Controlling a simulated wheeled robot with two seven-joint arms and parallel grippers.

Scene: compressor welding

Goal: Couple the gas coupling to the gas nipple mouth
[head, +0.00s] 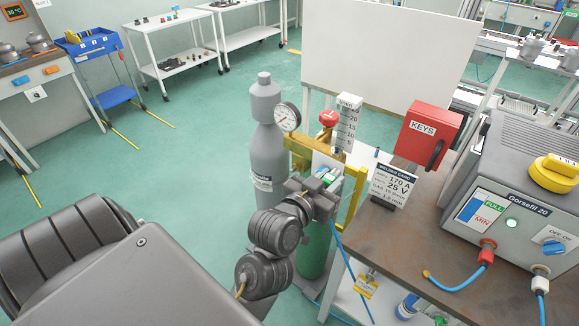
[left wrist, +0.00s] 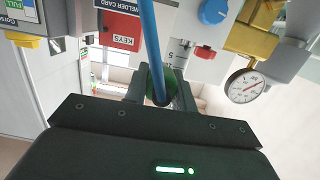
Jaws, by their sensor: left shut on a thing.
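My left gripper (head: 325,183) is in the middle of the head view, in front of the gas regulator, shut on the gas coupling (head: 330,179). The coupling is a small green piece mostly hidden by the fingers. A blue hose (head: 347,258) hangs down from it. In the left wrist view the green coupling (left wrist: 170,84) sits between the fingers, with the blue hose (left wrist: 151,38) running to the top edge. The brass regulator (head: 299,147) with its flow tube (head: 347,121) is just behind the gripper. I cannot make out the gas nipple mouth. My right gripper is out of view.
A pressure gauge (head: 287,117) and a grey cylinder (head: 265,150) stand left of the gripper. Right of it are the welder card (head: 391,187), the red key box (head: 428,135) and the grey welding machine (head: 515,190) on a brown bench (head: 403,240).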

